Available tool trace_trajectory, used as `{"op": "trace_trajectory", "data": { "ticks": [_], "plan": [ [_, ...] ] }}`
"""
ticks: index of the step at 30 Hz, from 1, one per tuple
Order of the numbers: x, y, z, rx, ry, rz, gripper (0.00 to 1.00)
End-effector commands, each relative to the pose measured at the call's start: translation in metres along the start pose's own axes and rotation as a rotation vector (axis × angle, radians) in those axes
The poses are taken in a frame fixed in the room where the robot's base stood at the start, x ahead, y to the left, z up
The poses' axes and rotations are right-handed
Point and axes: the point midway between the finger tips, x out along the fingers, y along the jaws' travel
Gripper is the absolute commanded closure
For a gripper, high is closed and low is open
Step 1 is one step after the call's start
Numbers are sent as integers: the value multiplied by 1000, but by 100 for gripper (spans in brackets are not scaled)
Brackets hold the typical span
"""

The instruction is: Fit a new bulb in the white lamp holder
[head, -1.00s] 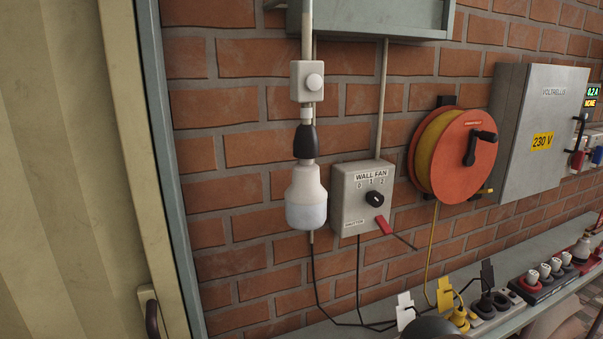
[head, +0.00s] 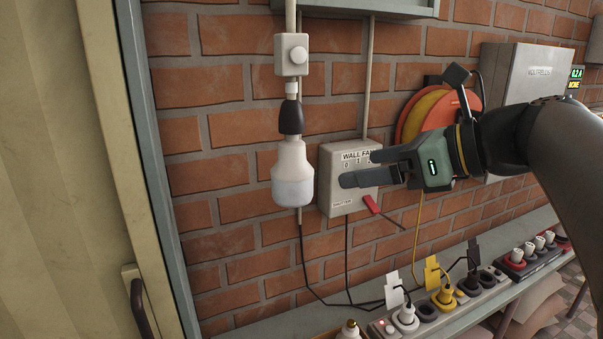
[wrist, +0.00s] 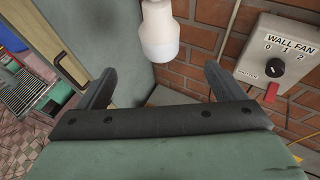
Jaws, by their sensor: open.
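I see no separate white lamp holder for certain. My gripper (head: 362,168) is open and empty, in front of the fan switch box to the right of the bulb, fingers pointing left. In the wrist view the bulb (wrist: 160,32) is ahead of and between the spread fingers (wrist: 160,85), apart from them. A pale object with a brass-coloured tip (head: 350,327), perhaps another bulb, stands at the bottom edge, mostly cut off.
The WALL FAN box (head: 344,200) with a red tag is right of the bulb, partly behind my gripper. A cable reel (head: 420,110) and grey cabinet (head: 515,75) are farther right. Plugs and socket strips (head: 455,305) line the shelf below. A door frame (head: 150,170) stands left.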

Motion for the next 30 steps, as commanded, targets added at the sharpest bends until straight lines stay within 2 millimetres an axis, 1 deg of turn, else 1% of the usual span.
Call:
{"op": "trace_trajectory", "data": {
  "ticks": [5,15,21,24,27,30],
  "plan": [
    [30,1,0,0,3,4,11],
    [99,0,-1,-1,5,4,11],
    [136,1,-2,-1,5,4,11],
    [149,1,-2,-2,5,3,11],
    [158,1,-2,-2,4,3,11],
    [163,0,-2,-2,4,1,11]
  ]
}}
